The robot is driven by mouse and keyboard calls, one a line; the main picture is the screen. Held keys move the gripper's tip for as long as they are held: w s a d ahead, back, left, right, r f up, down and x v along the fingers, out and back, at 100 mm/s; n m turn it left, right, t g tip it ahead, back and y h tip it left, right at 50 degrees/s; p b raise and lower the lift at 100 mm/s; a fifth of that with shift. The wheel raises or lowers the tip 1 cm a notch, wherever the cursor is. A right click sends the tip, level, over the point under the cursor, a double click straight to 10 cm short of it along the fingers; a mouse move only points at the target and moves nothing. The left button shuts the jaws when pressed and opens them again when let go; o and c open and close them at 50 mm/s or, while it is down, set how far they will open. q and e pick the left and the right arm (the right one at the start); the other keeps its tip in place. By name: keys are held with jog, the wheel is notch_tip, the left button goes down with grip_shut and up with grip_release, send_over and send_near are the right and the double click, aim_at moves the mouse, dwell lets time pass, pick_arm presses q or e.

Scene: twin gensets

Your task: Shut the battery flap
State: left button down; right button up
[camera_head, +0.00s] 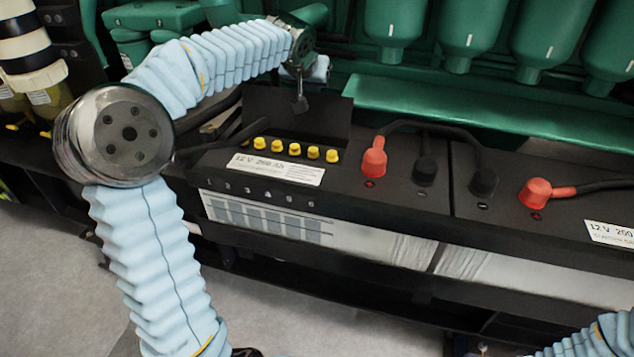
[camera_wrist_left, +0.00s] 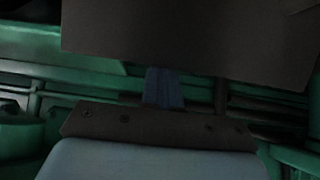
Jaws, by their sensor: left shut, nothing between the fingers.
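The battery flap (camera_head: 325,118) is a flat black panel. It stands raised behind a row of yellow caps (camera_head: 295,149) on the left battery, so the caps are uncovered. My left gripper (camera_head: 300,105) is shut and empty, pointing down at the flap's upper middle, and its tip shows against the flap's face. Whether it touches the flap I cannot tell. In the left wrist view a dark panel, apparently the flap (camera_wrist_left: 190,30), fills the top, and the finger (camera_wrist_left: 163,88) reaches its lower edge. My right gripper is out of view; only a piece of that arm's sleeve shows at bottom right.
Red terminal boots (camera_head: 373,157) and black cables (camera_head: 430,128) lie right of the flap. Green engine parts (camera_head: 470,35) and a green ledge (camera_head: 450,105) run close behind the batteries. Bare grey floor (camera_head: 330,300) lies in front.

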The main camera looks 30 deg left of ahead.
pick_arm(q)
jog(key=shift+s+f, duration=0.15)
jog(key=shift+f, duration=0.5)
jog(key=shift+s+d+b, duration=0.25)
jog(key=shift+s+b, duration=0.5)
jog(key=shift+s, duration=0.2)
jog(key=s+d+r, duration=0.1)
jog(key=s+r, duration=0.2)
jog(key=s, duration=0.2)
jog(key=s+d+r+b, duration=0.1)
jog(key=s+r, duration=0.2)
jog(key=s, duration=0.3)
jog(key=shift+d, duration=0.35)
jog(key=shift+r, duration=0.1)
dwell(0.8)
